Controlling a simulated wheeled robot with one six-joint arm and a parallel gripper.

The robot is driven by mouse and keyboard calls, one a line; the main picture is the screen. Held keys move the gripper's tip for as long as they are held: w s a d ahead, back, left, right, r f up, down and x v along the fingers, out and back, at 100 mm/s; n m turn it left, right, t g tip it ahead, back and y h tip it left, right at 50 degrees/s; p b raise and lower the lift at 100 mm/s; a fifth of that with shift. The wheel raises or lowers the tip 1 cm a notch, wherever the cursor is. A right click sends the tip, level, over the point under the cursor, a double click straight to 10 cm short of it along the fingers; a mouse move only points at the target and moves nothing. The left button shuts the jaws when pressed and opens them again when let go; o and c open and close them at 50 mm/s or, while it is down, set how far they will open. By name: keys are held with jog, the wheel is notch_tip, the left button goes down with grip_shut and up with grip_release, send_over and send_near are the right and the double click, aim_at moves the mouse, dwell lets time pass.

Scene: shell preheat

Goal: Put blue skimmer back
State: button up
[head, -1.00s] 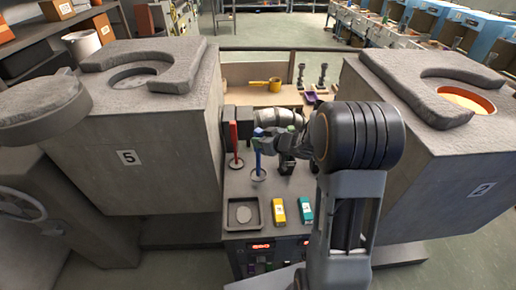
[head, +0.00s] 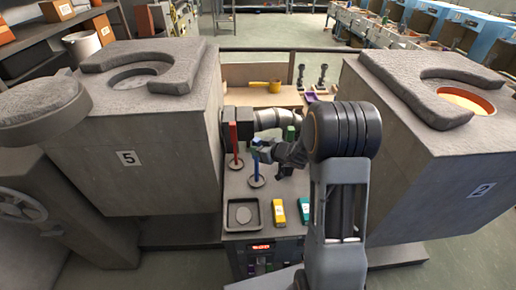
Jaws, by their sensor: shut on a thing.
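The blue skimmer (head: 257,171) has a blue upright handle and a small round grey disc at its lower end. My gripper (head: 263,149) is shut on the upper part of its handle and partly hides it. The skimmer hangs upright over the grey bench (head: 270,190) between the two furnaces. I cannot tell whether its disc touches the bench top. A red skimmer (head: 234,143) stands upright just left of and behind it, with its own disc at the bottom.
A square grey tray (head: 230,226), a yellow box (head: 278,211) and a teal box (head: 305,210) lie at the bench front. Furnace 5 (head: 150,185) and furnace 2 (head: 455,185) wall the bench in. A yellow ladle (head: 268,86) lies on the back shelf.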

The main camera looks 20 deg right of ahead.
jog(key=o, duration=0.9)
jog(key=shift+r+p, duration=0.25)
jog(key=shift+p, duration=0.05)
jog(key=s+d+r+m+h, duration=0.6)
jog(key=s+d+r+h, duration=0.35)
jog(key=s+r, duration=0.3)
jog(key=s+a+g, duration=0.2)
jog(key=s+a, duration=0.1)
jog(key=s, duration=0.1)
jog(key=s+a+g+y, duration=0.1)
jog(key=s+a+g, duration=0.1)
jog(key=s+a, duration=0.2)
jog(key=s+a+g+y, duration=0.1)
jog(key=s+a+g, duration=0.1)
jog(key=s, duration=0.4)
jog(key=shift+s+a+m+g, duration=0.15)
jog(key=shift+a+m+g, duration=0.2)
jog(key=shift+a, duration=0.3)
